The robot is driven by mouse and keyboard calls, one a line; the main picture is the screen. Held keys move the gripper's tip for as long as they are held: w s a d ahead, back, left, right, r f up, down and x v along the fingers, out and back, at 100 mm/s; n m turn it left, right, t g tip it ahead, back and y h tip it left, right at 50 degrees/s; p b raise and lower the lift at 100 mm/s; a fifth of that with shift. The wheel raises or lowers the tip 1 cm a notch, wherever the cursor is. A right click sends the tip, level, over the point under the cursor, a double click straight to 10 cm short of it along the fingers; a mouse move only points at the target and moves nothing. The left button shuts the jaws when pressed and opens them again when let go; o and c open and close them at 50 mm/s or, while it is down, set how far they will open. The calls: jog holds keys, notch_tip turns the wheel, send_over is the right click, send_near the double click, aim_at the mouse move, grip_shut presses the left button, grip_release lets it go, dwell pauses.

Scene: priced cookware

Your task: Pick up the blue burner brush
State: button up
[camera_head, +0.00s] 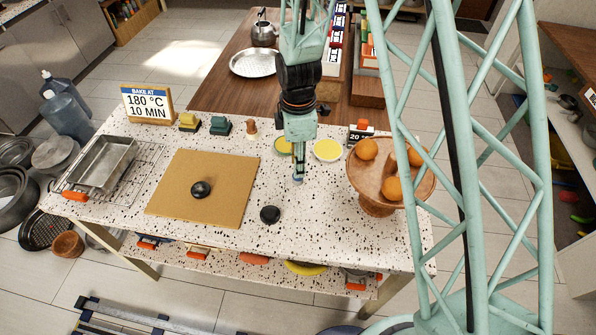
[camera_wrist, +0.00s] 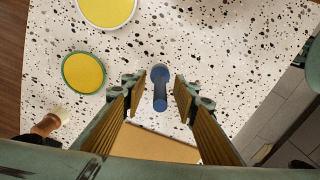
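The blue burner brush (camera_wrist: 160,88) stands or lies on the speckled counter, with a round blue end and a darker blue shaft in the wrist view. My gripper (camera_wrist: 156,92) is open, with one finger on each side of the brush and a visible gap to both. In the head view my gripper (camera_head: 298,174) points down at the counter's middle, and only a little blue shows at its tip. The rest of the brush is hidden there. I cannot tell how high the fingertips are above the counter.
A yellow disc (camera_head: 327,150) and a green-rimmed yellow disc (camera_head: 283,147) lie just behind my gripper. A fruit bowl (camera_head: 377,205) stands to the right. A tan board (camera_head: 235,172) lies left, and a black knob (camera_head: 270,214) sits in front. The counter in front is mostly clear.

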jog(key=shift+c, duration=0.4)
jog(key=c, duration=0.8)
jog(key=shift+r, duration=0.2)
jog(key=shift+r, duration=1.55)
jog(key=s+r+b, duration=0.1)
jog(key=s, duration=1.5)
jog(key=shift+r+b, duration=0.3)
jog(key=shift+b, duration=0.1)
